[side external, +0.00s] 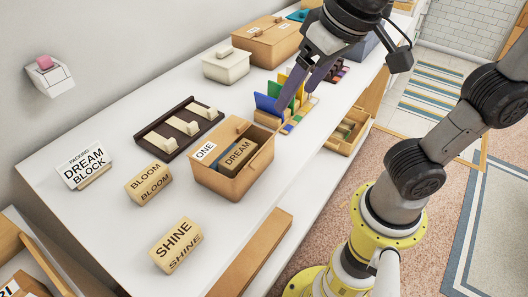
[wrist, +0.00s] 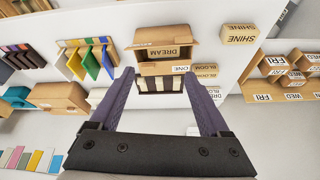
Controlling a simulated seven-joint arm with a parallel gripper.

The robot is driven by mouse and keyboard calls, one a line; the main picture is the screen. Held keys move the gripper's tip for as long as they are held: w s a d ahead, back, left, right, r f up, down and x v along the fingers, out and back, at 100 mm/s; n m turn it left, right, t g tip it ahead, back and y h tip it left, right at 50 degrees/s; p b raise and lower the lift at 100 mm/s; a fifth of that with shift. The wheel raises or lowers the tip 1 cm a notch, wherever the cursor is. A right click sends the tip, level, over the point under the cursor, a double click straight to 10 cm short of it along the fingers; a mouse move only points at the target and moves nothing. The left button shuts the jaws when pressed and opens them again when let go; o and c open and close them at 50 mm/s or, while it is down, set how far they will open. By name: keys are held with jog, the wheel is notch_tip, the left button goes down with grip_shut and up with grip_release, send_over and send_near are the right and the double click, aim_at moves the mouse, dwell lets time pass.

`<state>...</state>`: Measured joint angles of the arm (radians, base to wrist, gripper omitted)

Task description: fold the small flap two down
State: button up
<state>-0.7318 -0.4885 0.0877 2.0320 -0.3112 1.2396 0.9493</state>
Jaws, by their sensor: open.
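An open tan box (side external: 228,183) stands on the white bench in the side view. No label reading TWO is legible, so I cannot tell which part is small flap two. The wrist view also shows the box (wrist: 147,37) with its top open. My gripper (side external: 297,98) is open and empty, with purple fingers, above the bench beyond the box. Its fingers in the wrist view (wrist: 158,73) stand apart, below the box in the picture.
Upright coloured panels (side external: 266,103) stand close to my gripper. A dark rack with cream pieces (side external: 176,128), a BLOOM block (side external: 149,184), a SHINE block (side external: 176,246) and a DREAM BLOCK sign (side external: 86,165) share the bench. A lidded cream box (side external: 226,68) stands farther back. Bare bench separates them.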

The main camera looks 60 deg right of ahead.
jog(key=s+a+n, duration=0.1)
jog(key=a+n, duration=0.1)
jog(key=a, duration=0.2)
send_near(258, 161)
jog(key=shift+y, duration=0.3)
jog(key=x, duration=0.7)
jog(key=shift+d+f, duration=0.25)
jog(key=shift+d, duration=0.1)
grip_shut()
jog(key=shift+w+r, duration=0.1)
jog(key=shift+w, duration=0.05)
